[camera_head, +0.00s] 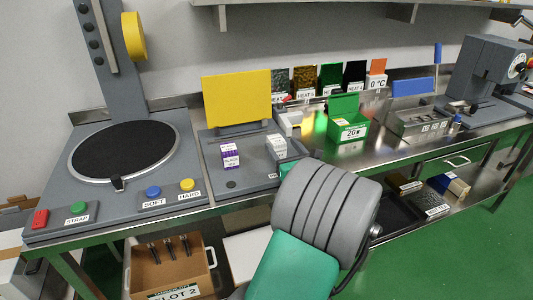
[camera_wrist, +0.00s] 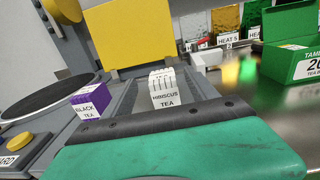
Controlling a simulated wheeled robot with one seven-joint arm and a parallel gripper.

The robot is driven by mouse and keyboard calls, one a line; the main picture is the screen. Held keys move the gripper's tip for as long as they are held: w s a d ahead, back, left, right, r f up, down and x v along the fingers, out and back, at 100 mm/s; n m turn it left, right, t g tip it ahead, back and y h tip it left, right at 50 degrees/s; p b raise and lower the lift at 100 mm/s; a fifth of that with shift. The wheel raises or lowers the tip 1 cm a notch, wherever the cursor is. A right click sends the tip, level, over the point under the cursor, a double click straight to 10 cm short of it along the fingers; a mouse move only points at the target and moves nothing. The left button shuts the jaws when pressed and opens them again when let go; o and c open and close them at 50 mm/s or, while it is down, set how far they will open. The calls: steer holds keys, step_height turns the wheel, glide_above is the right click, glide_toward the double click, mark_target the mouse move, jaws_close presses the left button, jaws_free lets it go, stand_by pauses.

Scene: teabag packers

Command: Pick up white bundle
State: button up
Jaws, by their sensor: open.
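The white bundle (camera_head: 277,148) stands upright on the grey station behind the front edge of the bench. In the wrist view the white bundle (camera_wrist: 164,90) reads "HIBISCUS TEA" and shows several packed edges on top. My gripper (camera_wrist: 165,122) shows as a teal part with a dark front edge across the bottom of the wrist view, in front of the bundle. It is open and nothing is seen held in it. In the head view my grey and teal arm hides most of the gripper. Whether any part touches the bundle cannot be told.
A purple and white "BLACK TEA" bundle (camera_head: 230,158) stands to the left of the white one. A yellow panel (camera_head: 237,97) rises behind them. A green tin (camera_head: 347,122) stands to the right. A round black plate (camera_head: 135,150) is at the left.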

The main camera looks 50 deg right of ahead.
mark_target(273, 136)
steer(key=shift+w+f+b, duration=0.35)
steer(key=shift+w+f, duration=0.15)
steer(key=shift+f, duration=0.2)
steer(key=x, duration=0.7)
steer(key=shift+w+d, duration=0.15)
steer(key=shift+d, duration=0.35)
steer(key=c, duration=1.4)
steer(key=shift+c, duration=0.2)
